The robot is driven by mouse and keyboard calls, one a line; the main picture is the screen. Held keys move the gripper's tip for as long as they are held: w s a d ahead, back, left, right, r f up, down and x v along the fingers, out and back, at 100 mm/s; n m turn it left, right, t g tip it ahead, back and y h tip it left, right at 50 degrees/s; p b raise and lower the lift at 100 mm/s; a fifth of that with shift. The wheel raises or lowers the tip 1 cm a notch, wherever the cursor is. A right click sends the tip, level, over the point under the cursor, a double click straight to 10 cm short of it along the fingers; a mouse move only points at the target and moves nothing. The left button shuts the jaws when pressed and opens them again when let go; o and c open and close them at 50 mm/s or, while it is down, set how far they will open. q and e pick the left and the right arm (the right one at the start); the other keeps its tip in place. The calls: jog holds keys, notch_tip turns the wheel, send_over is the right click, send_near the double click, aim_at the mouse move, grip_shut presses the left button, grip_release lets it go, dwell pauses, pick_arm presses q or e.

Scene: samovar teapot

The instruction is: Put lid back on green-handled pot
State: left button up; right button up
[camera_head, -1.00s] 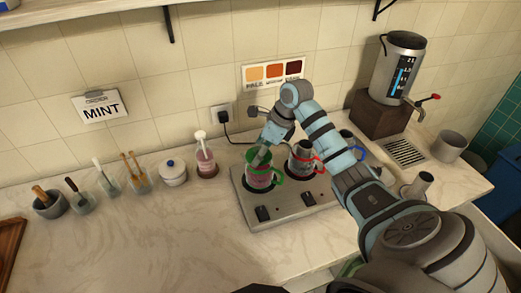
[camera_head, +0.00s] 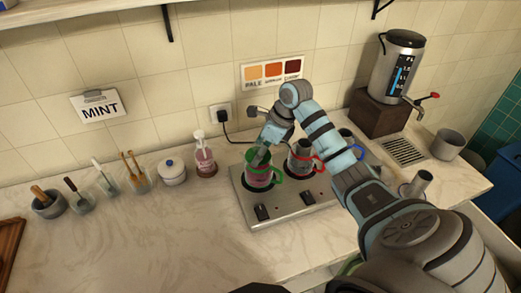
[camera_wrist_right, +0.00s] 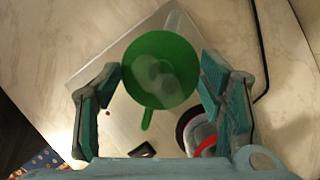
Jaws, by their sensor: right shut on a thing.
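The green-handled pot (camera_head: 259,178) stands upright on the left plate of the grey hot plate. It has a green rim and a green handle on its right. My right gripper (camera_head: 259,157) is low at the top of this pot. In the right wrist view, the gripper (camera_wrist_right: 160,88) has its two fingers on opposite sides of a round green lid (camera_wrist_right: 160,57) with a pale blurred patch in its middle. The pot's green handle (camera_wrist_right: 147,120) shows below the lid. Whether the lid touches the pot rim is hard to tell. My left gripper is out of view.
A red-handled pot (camera_head: 301,160) stands close to the right on the hot plate (camera_head: 287,213), with a blue-handled one (camera_head: 357,150) behind my arm. A pump bottle (camera_head: 205,160) and a white lidded jar (camera_head: 173,173) stand left. The front counter is clear.

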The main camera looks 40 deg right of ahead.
dwell(0.3)
jog(key=o, duration=1)
jog(key=shift+c, duration=0.2)
jog(key=o, duration=0.3)
jog(key=shift+o, duration=0.2)
jog(key=shift+r, duration=0.1)
notch_tip(320, 180, up, 7)
jog(key=p, duration=0.5)
jog(key=shift+p, duration=0.35)
jog(key=shift+c, duration=0.6)
